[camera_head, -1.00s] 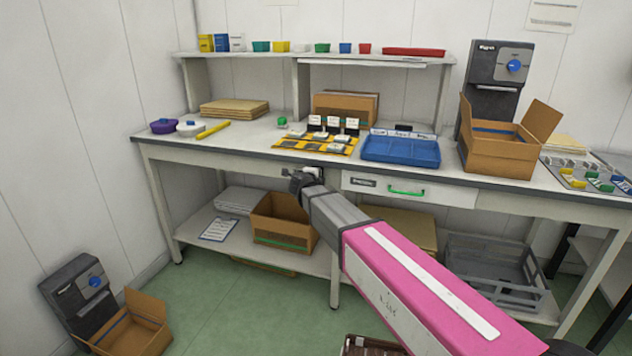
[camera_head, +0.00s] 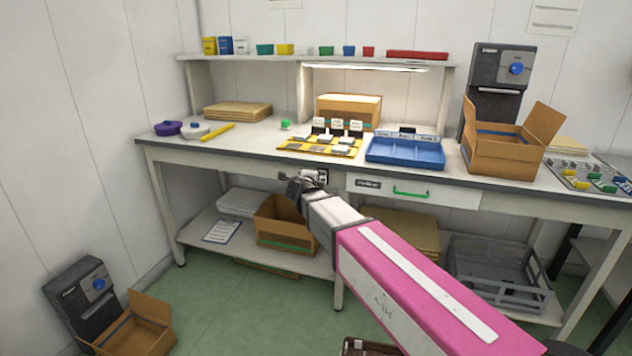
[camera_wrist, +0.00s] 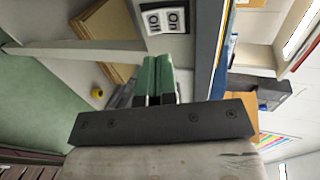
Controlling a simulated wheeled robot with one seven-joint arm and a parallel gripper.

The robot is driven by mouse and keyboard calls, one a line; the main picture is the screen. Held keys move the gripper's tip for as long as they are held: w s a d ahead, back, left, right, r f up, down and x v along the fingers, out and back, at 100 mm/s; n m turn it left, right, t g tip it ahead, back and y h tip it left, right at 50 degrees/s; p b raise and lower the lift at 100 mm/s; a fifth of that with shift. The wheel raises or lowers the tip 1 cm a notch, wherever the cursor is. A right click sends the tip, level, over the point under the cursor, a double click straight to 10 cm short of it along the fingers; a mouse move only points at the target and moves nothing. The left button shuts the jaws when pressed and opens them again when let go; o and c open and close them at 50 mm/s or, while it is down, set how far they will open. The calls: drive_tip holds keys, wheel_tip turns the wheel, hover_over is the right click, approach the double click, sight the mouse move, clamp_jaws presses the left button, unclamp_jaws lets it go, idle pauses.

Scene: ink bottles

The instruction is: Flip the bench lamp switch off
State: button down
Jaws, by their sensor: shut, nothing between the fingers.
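The bench lamp (camera_head: 365,67) is a strip under the right part of the shelf, and it glows white. Its switch (camera_head: 322,175) is on the bench's front below the worktop, left of the drawer, partly hidden by my gripper. In the wrist view the switch plate (camera_wrist: 165,17) shows two labelled halves, "Off" at left and "On" at right, upside down. My gripper (camera_head: 291,181) is beside the switch in the head view. In the wrist view its green fingers (camera_wrist: 156,62) are together and empty, pointing toward the plate with a visible gap in the picture.
The worktop edge (camera_head: 250,155) runs just above my gripper. A drawer with a green handle (camera_head: 410,192) is to the right. A cardboard box (camera_head: 284,228) stands on the lower shelf (camera_head: 195,232) below my gripper.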

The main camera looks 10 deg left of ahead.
sight(322, 177)
drive_tip(key=v, duration=0.6)
drive_tip(key=shift+s+a+f, duration=0.2)
drive_tip(key=shift+s+f, duration=0.05)
drive_tip(key=shift+f, duration=0.25)
drive_tip(key=x, duration=1.4)
